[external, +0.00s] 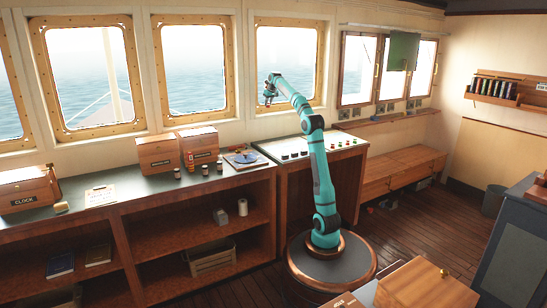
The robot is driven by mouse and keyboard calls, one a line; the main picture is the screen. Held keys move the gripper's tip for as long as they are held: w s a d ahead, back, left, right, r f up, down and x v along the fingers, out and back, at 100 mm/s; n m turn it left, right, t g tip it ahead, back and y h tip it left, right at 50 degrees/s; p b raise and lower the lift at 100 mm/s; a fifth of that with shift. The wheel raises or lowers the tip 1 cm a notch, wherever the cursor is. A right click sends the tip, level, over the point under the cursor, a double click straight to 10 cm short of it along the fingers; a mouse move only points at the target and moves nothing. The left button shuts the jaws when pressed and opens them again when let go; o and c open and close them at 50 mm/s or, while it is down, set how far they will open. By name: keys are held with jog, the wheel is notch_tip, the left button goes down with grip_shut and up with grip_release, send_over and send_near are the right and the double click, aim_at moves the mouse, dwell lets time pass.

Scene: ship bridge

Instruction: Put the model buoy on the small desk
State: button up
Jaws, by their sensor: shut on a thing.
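My gripper (269,97) is raised in front of the right-hand large window, above the back of the light-topped console. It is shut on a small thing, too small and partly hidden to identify. I cannot make out the model buoy for certain anywhere. A small red upright object (189,160) stands by the wooden boxes on the long counter, too small to name. Which piece is the small desk is not clear. The light-topped console (300,148) stands behind my base, and a blue-grey cabinet (513,245) stands at the right edge.
The long counter (125,189) holds wooden boxes (160,153), small jars (177,173) and a blue disc on a board (243,158). A low wooden bench (405,170) runs along the right windows. A wooden top with a knob (428,288) is at the front. Floor right of my base is open.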

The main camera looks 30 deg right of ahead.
jog(key=d+m, duration=0.2)
jog(key=d, duration=1)
jog(key=shift+h, duration=0.3)
jog(key=shift+s+a+f, duration=0.1)
jog(key=shift+a+f, duration=0.1)
jog(key=shift+f, duration=6.85)
jog(key=shift+a+f, duration=0.15)
jog(key=shift+f, duration=6.9)
jog(key=shift+f, duration=0.1)
jog(key=o, duration=1)
jog(key=v, duration=1.2)
jog(key=shift+s, duration=0.1)
